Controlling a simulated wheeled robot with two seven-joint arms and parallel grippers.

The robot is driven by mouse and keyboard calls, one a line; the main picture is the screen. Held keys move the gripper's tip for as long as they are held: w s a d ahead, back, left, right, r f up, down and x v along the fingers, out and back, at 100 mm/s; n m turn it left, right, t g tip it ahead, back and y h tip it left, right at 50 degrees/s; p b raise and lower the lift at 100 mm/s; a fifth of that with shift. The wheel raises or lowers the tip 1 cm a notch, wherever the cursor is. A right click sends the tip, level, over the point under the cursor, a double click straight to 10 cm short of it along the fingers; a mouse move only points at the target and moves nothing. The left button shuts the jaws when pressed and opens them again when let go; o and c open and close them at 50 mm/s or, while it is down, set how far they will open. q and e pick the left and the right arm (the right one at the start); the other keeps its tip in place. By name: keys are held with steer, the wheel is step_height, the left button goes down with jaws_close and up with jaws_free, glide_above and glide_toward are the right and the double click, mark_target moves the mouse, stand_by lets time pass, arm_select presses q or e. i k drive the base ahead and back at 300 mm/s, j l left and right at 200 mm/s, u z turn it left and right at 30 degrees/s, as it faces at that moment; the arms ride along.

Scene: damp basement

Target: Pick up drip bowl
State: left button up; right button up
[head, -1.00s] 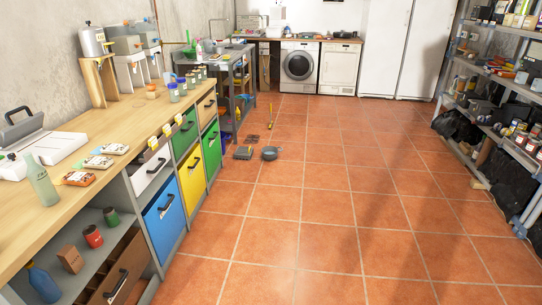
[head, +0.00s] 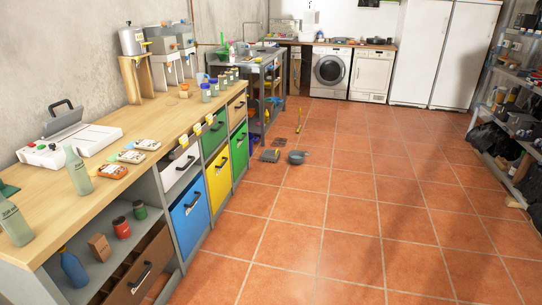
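A small grey-blue bowl (head: 297,157), which looks like the drip bowl, sits on the tiled floor in the middle distance of the head view. It is just right of a flat grey dustpan-like object (head: 270,155), close to the bench's far end. It is too small to tell whether it holds anything. Neither of my grippers shows in the head view.
A long wooden workbench (head: 120,172) with coloured drawers runs along the left. A metal sink table (head: 262,75) stands beyond it. A long-handled tool (head: 299,122) lies behind the bowl. Shelving (head: 515,110) lines the right. The tiled floor (head: 350,215) between is clear.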

mark_target(296, 157)
steer(key=i+z, duration=0.15)
steer(key=i, duration=5.25)
